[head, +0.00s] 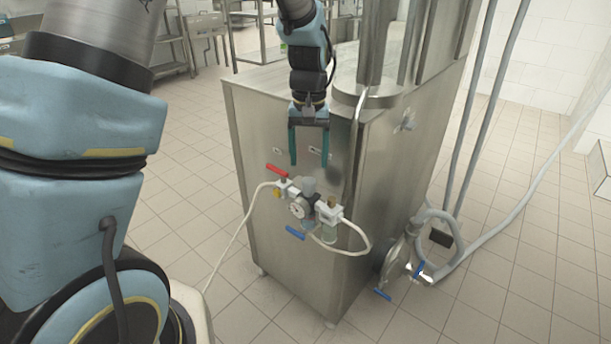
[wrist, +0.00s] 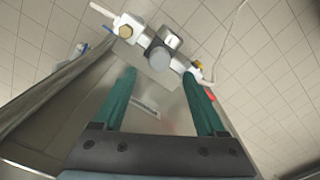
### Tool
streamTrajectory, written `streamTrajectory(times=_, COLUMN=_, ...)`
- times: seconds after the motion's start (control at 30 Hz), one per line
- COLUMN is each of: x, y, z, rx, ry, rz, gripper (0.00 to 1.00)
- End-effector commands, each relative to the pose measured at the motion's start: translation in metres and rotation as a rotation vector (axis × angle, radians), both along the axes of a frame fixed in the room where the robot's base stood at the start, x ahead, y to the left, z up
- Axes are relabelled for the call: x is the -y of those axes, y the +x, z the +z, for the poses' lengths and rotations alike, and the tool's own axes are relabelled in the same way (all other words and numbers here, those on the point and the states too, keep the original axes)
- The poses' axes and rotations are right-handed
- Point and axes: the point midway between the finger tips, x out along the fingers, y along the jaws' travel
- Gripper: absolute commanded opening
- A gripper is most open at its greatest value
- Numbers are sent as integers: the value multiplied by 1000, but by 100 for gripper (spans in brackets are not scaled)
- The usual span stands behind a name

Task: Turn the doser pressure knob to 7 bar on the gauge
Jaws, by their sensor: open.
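The doser's air unit is mounted on the front of the steel machine. It has a round white pressure gauge (head: 297,210) and a grey pressure knob (head: 308,186) on top. In the wrist view the knob (wrist: 159,57) shows from above, between and beyond the fingertips. My gripper (head: 310,163) is open and empty, fingers pointing down, above the air unit and close to the machine's front. It also shows in the wrist view (wrist: 160,75), its two green fingers apart. The gauge needle is too small to read.
A red-handled valve (head: 277,171) sits left of the knob, a blue handle (head: 295,233) below. A white hose (head: 362,236) loops at the right. The steel cabinet (head: 250,130) stands directly behind. The tiled floor in front is clear.

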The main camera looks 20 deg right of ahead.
Motion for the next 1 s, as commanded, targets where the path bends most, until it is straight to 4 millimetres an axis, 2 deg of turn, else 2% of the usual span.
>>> streamTrajectory(times=0.1, x=-1, y=0, z=-23, rx=-3, ry=3, rz=0, gripper=74)
streamTrajectory(times=0.3, x=-1, y=0, z=-49, rx=-1, ry=2, rz=-1, gripper=74)
streamTrajectory(times=0.47, x=-1, y=0, z=-57, rx=0, ry=0, rz=-1, gripper=74)
streamTrajectory(times=0.73, x=0, y=0, z=-58, rx=1, ry=0, rz=-1, gripper=74)
streamTrajectory(times=1.0, x=0, y=0, z=-58, rx=1, ry=0, rz=-1, gripper=43)
